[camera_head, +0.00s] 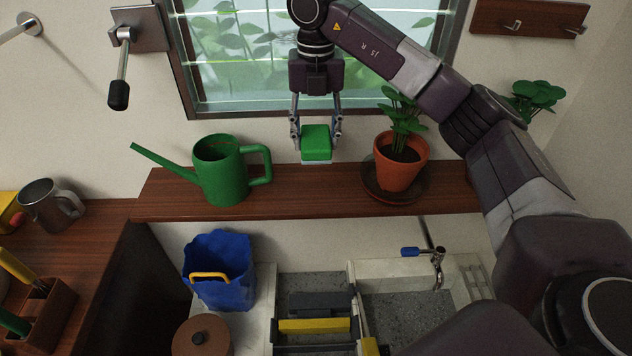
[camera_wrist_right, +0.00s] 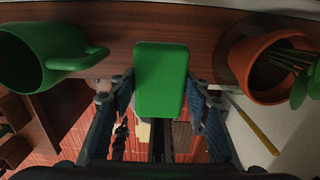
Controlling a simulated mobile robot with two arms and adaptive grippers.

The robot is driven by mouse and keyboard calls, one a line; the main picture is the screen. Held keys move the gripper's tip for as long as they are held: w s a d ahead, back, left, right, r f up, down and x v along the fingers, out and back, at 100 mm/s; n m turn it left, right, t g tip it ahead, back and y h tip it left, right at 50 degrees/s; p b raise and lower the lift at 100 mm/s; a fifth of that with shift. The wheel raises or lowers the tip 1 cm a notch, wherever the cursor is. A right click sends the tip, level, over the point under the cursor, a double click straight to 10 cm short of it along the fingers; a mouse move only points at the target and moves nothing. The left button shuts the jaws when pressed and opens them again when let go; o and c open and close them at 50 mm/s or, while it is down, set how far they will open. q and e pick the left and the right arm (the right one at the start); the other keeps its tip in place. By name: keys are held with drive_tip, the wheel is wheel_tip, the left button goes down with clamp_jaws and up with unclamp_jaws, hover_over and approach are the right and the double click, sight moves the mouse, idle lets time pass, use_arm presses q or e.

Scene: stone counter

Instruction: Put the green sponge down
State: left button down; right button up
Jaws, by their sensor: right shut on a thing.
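The green sponge (camera_head: 316,139) is a small block with a green top and a paler underside. My right gripper (camera_head: 316,133) is shut on it, with one finger on each side. It is held over the wooden shelf (camera_head: 300,203), between the watering can and the potted plant. I cannot tell whether its underside touches the shelf. In the right wrist view the sponge (camera_wrist_right: 161,80) shows between the fingers of my right gripper (camera_wrist_right: 159,100). My left gripper is not in view.
A green watering can (camera_head: 222,173) stands on the shelf to the left. A terracotta pot (camera_head: 400,172) with a plant stands on a saucer to the right. A window is behind. Below are a blue bag (camera_head: 218,265) and a sink with a tap (camera_head: 437,262).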

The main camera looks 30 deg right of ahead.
drive_tip(key=p, duration=0.2)
hover_over(316, 190)
wheel_tip(316, 190, down, 9)
drive_tip(key=shift+s, duration=0.1)
wheel_tip(316, 190, down, 3)
drive_tip(key=shift+p, duration=0.4)
drive_tip(key=shift+f, duration=0.3)
drive_tip(key=shift+f, duration=0.1)
drive_tip(key=o, duration=1)
drive_tip(key=shift+o, duration=0.2)
drive_tip(key=shift+f, duration=0.1)
drive_tip(key=shift+b, duration=0.3)
